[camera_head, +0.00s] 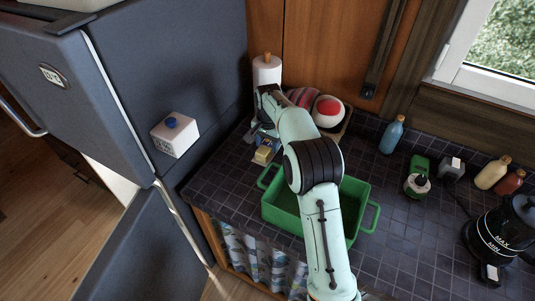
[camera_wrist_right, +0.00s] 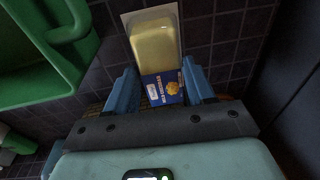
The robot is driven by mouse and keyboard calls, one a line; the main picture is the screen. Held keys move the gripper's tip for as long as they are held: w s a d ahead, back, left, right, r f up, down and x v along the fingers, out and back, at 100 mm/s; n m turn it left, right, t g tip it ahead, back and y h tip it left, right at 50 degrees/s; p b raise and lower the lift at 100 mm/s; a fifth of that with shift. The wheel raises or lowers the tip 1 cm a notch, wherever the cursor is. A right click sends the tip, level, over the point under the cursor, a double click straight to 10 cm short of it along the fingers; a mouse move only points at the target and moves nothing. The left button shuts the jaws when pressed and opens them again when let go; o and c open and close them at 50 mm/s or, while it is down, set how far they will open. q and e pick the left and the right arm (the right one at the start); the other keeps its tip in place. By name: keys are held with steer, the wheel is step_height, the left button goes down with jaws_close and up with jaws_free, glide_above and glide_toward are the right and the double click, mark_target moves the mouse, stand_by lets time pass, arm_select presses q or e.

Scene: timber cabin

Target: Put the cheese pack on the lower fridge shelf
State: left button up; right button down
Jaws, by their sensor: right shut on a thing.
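The cheese pack (camera_wrist_right: 154,40) is a yellow block in a clear tray with a blue label. It sits between the blue fingers of my right gripper (camera_wrist_right: 160,84), which is shut on it. In the head view the cheese pack (camera_head: 264,155) is small, near the counter's left edge beside the green tub; I cannot tell whether it touches the counter. My right gripper (camera_head: 264,139) is partly hidden by its arm. The dark grey fridge (camera_head: 180,60) stands at the left; its lower shelf is not visible. My left gripper is out of view.
A green tub (camera_head: 285,210) stands under my right arm. A paper roll (camera_head: 267,70) and a basket with round items (camera_head: 328,112) are behind. A blue bottle (camera_head: 393,134) and a kettle (camera_head: 500,230) stand right.

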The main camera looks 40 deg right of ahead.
step_height(320, 180, down, 5)
steer(key=shift+f+b, duration=0.2)
steer(key=shift+b, duration=0.1)
steer(key=shift+c, duration=2)
jaws_free()
steer(key=shift+f, duration=0.15)
